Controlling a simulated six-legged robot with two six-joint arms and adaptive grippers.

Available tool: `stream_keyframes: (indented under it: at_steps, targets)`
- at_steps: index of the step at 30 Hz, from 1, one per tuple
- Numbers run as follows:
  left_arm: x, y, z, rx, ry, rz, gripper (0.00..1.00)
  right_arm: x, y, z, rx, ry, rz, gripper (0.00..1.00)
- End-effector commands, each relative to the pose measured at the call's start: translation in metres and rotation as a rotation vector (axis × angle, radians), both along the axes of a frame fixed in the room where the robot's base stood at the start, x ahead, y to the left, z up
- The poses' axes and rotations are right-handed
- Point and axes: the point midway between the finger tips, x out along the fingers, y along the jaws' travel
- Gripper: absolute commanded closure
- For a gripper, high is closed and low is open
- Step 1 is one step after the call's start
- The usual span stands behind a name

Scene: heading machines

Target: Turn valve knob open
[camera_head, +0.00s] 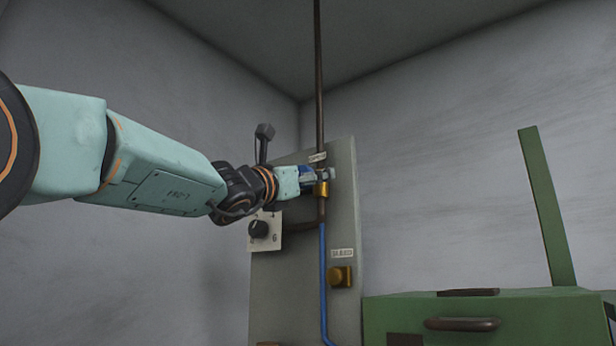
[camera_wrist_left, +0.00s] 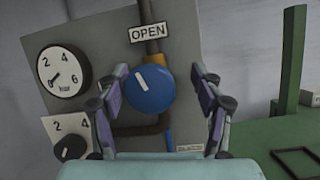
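The valve knob (camera_wrist_left: 150,90) is a round blue disc with a short white line that points up and slightly left. My left gripper (camera_wrist_left: 161,74) is open, with one finger on each side of the knob. My right gripper is in neither view.
The grey panel (camera_head: 285,310) carries a brown pipe (camera_head: 319,90), a blue pipe (camera_head: 323,270), a lower brass fitting (camera_head: 340,277) and a black dial (camera_head: 259,229). A round gauge (camera_wrist_left: 63,76) is left of the knob. A green box (camera_head: 480,315) stands at right.

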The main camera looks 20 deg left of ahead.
Motion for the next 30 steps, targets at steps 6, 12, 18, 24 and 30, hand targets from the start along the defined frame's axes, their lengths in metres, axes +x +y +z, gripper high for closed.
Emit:
stream_keyframes:
  at_steps: [6, 12, 18, 24, 30]
  targets:
    - [0.001, 0.001, 0.000, -0.001, 0.000, 0.001, 0.52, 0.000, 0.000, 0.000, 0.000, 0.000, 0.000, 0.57]
    - [0.001, 0.002, 0.001, -0.003, 0.000, 0.002, 0.69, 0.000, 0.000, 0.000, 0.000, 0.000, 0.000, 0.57]
    - [0.002, 0.001, 0.002, -0.002, -0.005, 0.000, 0.86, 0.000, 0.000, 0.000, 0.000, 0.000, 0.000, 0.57]
    - [0.002, 0.002, 0.002, 0.011, -0.011, 0.000, 0.88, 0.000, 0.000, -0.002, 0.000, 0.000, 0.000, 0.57]
    - [0.001, 0.002, 0.003, 0.132, -0.060, 0.000, 0.88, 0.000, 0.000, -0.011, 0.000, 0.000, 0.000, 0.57]
